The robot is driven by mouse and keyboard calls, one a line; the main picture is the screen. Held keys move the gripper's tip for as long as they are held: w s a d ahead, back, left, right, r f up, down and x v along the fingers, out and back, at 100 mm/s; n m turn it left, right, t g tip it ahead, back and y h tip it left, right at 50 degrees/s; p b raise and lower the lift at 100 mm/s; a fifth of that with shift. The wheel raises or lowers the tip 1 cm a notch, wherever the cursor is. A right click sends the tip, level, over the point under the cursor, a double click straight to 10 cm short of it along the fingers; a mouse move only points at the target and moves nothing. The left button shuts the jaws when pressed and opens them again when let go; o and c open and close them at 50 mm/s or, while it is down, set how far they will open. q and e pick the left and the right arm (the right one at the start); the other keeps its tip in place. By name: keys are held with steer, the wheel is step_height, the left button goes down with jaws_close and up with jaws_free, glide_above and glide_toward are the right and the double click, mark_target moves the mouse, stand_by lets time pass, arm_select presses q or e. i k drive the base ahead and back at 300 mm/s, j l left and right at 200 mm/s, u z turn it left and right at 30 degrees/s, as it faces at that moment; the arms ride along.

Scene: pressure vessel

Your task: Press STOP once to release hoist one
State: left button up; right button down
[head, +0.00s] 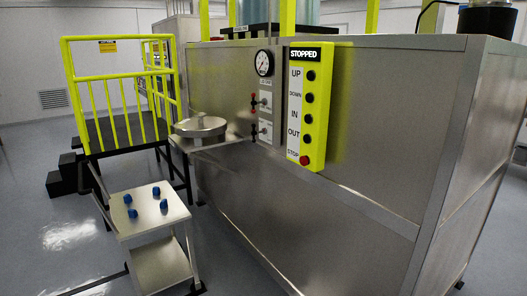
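The yellow hoist control box (317,105) is mounted on the front of the large metal enclosure. It has black buttons labelled UP, DOWN, IN and OUT in a column. The red STOP button (305,160) is at the bottom of the box. A black display (305,55) at the top of the box reads STOPPED. Neither of my grippers is in the head view.
The metal enclosure (390,120) fills the right side. A gauge (264,63) and small valve panels are left of the control box. A round lid (200,126) rests on a bracket. A cart (150,210) with several blue knobs and yellow-railed steps (110,130) stand left.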

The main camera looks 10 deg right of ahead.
mark_target(304, 160)
steer(key=i+j+u, duration=0.1)
steer(key=i+j, duration=0.6)
steer(key=i, duration=0.1)
